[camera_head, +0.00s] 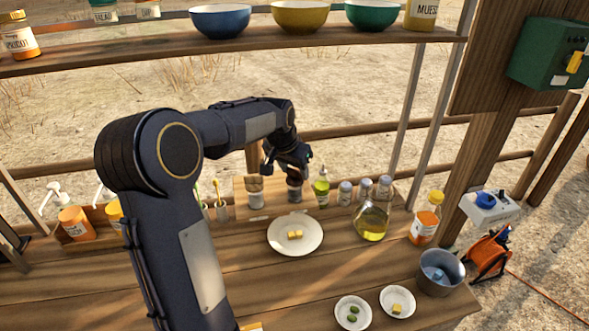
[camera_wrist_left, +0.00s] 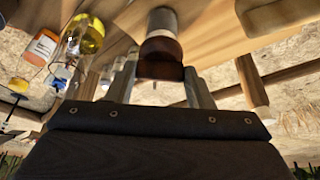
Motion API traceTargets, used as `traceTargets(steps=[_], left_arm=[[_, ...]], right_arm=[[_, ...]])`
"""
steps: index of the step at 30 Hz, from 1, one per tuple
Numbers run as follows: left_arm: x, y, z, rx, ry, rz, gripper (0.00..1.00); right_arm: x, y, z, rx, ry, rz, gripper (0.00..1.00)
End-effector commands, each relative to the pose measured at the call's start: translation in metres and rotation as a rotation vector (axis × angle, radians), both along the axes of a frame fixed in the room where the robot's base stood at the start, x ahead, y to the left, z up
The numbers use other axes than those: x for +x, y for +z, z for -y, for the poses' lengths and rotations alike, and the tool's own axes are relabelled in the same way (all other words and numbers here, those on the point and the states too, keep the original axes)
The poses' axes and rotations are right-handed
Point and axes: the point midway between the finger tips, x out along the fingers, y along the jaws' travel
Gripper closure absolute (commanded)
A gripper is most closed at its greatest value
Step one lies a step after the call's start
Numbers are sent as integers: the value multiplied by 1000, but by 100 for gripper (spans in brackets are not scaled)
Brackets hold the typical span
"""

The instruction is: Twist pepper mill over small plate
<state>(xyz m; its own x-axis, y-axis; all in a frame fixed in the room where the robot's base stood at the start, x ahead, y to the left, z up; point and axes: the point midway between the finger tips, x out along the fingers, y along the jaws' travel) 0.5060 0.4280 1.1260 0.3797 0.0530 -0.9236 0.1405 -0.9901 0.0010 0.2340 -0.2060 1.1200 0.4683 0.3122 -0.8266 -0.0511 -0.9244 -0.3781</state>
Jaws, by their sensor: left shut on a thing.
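My left gripper (camera_head: 292,170) reaches down over the wooden counter and is shut on the pepper mill (camera_head: 294,191). In the left wrist view the mill (camera_wrist_left: 161,48) shows a dark brown top between my two fingers (camera_wrist_left: 160,82) and a paler body beyond. The mill looks about upright at the back of the counter, on or just above a wooden board; I cannot tell whether it touches. A white plate (camera_head: 275,239) with yellow pieces lies in front of it. Two smaller white plates (camera_head: 342,318) (camera_head: 409,295) lie at the front right, with green pieces and a yellow piece. My right gripper is not in view.
Several small jars (camera_head: 345,193), a green bottle (camera_head: 321,187) and an oil flask (camera_head: 371,222) stand right of the mill. A brown-topped jar (camera_head: 255,196) stands left. An orange-labelled bottle (camera_head: 425,222) and metal bucket (camera_head: 440,275) are further right. The front middle counter is fairly clear.

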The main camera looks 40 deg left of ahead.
Motion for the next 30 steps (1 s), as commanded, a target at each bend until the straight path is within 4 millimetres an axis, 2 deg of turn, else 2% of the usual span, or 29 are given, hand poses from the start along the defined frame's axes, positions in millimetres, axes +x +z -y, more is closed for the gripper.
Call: traceTargets(steps=[18, 30], left_arm=[[1, 0, -5, -1, -582, 1, 76], [2, 1, -6, 1, -875, 1, 76]], right_arm=[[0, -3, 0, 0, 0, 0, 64], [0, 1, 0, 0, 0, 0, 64]])
